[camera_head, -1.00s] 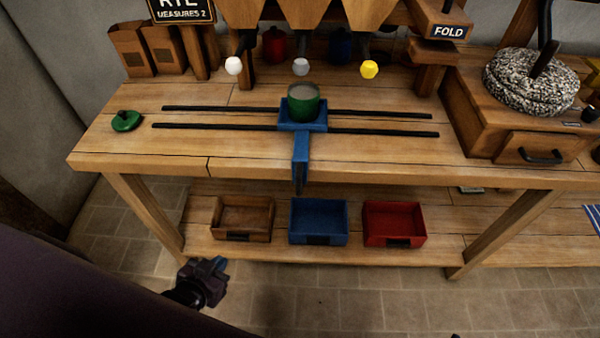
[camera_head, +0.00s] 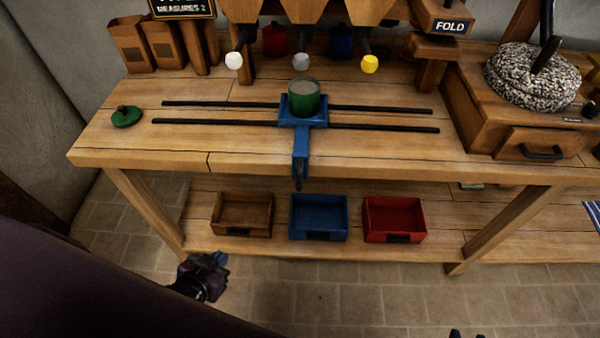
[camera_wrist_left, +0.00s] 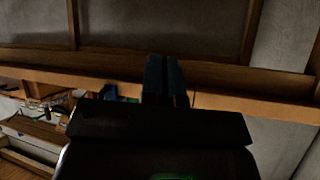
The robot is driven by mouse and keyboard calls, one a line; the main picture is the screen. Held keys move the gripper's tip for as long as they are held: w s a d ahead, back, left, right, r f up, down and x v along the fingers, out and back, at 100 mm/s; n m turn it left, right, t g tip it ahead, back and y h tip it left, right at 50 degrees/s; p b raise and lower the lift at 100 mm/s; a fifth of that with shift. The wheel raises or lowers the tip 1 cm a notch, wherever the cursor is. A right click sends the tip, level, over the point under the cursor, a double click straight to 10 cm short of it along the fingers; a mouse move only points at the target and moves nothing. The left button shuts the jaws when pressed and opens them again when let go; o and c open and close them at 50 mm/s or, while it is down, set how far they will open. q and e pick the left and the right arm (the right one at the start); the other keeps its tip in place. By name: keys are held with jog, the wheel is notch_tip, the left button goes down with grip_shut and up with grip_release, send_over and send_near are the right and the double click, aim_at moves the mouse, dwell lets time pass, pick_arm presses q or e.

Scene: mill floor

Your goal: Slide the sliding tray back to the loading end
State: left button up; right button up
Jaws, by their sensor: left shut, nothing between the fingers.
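The blue sliding tray (camera_head: 290,123) sits about midway along two black rails on the wooden bench. A green cup (camera_head: 303,100) with pale contents stands on it. The tray's blue handle (camera_head: 301,150) reaches forward and hangs over the bench's front edge. My left gripper (camera_head: 217,260) is shut and empty, low in front of the bench's left leg, well below and left of the handle. Its closed fingers also show in the left wrist view (camera_wrist_left: 166,80). Two small dark tips at the bottom edge (camera_head: 467,334) look like my right gripper; most of it is out of frame.
A green lid (camera_head: 127,116) lies left of the rails. White, grey and yellow knobs hang behind the tray. Brown (camera_head: 243,229), blue (camera_head: 319,234) and red (camera_head: 396,236) bins stand on the lower shelf. A millstone (camera_head: 530,80) sits at right. Rails beside the tray are clear.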

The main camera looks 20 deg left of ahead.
pick_arm(q)
jog(key=shift+o, duration=1.1)
jog(key=shift+w+r, duration=0.2)
jog(key=shift+w, duration=0.05)
jog(key=shift+o, duration=0.7)
jog(key=w+d+r+m+t+h+p, duration=0.1)
jog(key=w+d+r+h+p, duration=0.1)
jog(key=w+d+r, duration=0.2)
jog(key=shift+w+r+m+t, duration=0.35)
jog(key=shift+w+r, duration=0.25)
jog(key=shift+w, duration=0.2)
jog(key=t+h, duration=0.4)
jog(key=t, duration=0.1)
send_near(297, 183)
jog(key=shift+m+g, duration=0.25)
jog(key=shift+m, duration=0.1)
jog(key=x, duration=0.9)
jog(key=shift+w+r, duration=0.15)
jog(key=shift+w+d, duration=0.2)
jog(key=shift+w, duration=0.5)
jog(key=c, duration=0.4)
grip_shut()
pick_arm(e)
jog(key=shift+s+d+r, duration=0.1)
jog(key=shift+s+r, duration=0.25)
jog(key=shift+r, duration=0.3)
